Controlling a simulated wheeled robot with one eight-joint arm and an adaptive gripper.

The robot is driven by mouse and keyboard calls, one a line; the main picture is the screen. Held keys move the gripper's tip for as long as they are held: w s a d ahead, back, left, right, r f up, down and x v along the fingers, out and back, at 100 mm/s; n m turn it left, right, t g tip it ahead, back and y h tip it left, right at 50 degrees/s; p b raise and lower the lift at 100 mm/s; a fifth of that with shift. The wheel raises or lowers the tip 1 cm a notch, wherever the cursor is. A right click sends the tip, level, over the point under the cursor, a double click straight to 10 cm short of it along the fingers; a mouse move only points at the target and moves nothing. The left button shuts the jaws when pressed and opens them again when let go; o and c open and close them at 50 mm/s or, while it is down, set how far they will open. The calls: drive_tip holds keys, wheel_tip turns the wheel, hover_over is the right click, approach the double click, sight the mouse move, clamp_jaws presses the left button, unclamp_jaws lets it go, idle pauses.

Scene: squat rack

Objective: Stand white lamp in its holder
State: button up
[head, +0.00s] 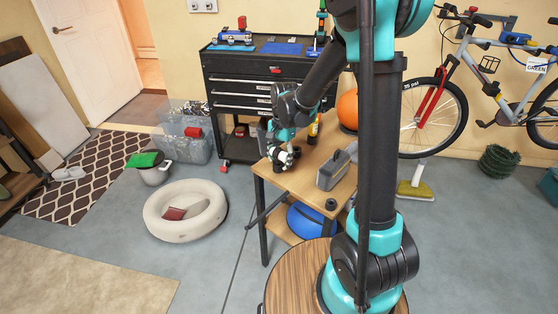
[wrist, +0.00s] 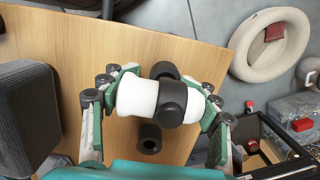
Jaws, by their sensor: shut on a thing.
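The white lamp (wrist: 138,97) is a white cylinder with a broad black band round it. My gripper (wrist: 160,95) is shut on it, a finger at each end, with the lamp lying crosswise between them. In the head view the lamp (head: 283,156) shows small over the wooden table (head: 303,181). In the wrist view a short black cylinder with a hollow top (wrist: 150,139) stands on the table beside the lamp. A second black piece (wrist: 165,70) is partly hidden behind the lamp. I cannot tell which one is the holder.
A grey box-shaped thing (head: 333,170) stands on the table, with a small black piece (head: 331,204) near the front edge. A black tool cart (head: 258,76) stands behind the table.

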drive_tip(key=shift+f, duration=0.1)
idle(0.3)
drive_tip(key=o, duration=1.8)
drive_tip(key=shift+o, duration=0.2)
drive_tip(key=o, duration=0.3)
